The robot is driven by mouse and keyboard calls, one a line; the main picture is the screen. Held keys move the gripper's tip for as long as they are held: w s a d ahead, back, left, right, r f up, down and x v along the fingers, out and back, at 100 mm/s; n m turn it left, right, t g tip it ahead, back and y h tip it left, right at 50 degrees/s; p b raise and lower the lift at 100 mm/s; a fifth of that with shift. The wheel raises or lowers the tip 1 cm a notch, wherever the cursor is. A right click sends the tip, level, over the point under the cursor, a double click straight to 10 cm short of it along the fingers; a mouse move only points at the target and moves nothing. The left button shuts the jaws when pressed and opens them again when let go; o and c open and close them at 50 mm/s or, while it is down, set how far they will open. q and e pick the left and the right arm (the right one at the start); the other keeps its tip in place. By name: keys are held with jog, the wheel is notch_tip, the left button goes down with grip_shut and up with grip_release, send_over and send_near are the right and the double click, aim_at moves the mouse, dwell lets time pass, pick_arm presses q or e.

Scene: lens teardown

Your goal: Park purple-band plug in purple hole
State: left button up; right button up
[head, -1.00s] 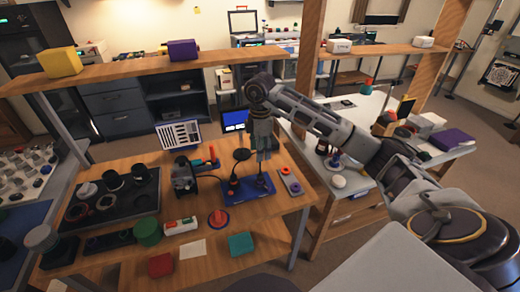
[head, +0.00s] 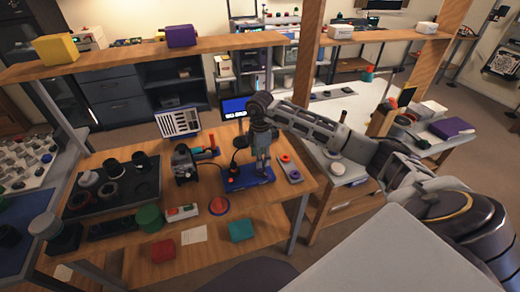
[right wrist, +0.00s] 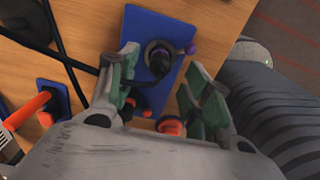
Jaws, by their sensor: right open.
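A dark plug (right wrist: 158,62) with purple on it stands in a pale-ringed round spot on the blue board (right wrist: 148,20) in the right wrist view. The board also shows in the head view (head: 236,186). My right gripper (right wrist: 160,92) is open, its green-padded fingers apart on either side below the plug in that picture, with nothing held. In the head view my right gripper (head: 262,172) points down at the board's right part and hides the plug. A grey plate (head: 291,168) with a red ring and a purple ring lies right of the board. My left gripper is out of view.
An orange part (right wrist: 169,126) lies low between the fingers in the right wrist view. A black cable (right wrist: 62,52) runs left of the board. An overhead shelf (head: 220,44) spans behind.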

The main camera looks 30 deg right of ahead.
notch_tip(320, 180, down, 3)
jog(key=shift+f, duration=0.55)
jog(key=c, duration=1)
jog(key=shift+o, duration=1.2)
grip_shut()
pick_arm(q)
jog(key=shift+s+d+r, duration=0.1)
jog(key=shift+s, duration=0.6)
pick_arm(e)
jog(key=shift+r, duration=0.1)
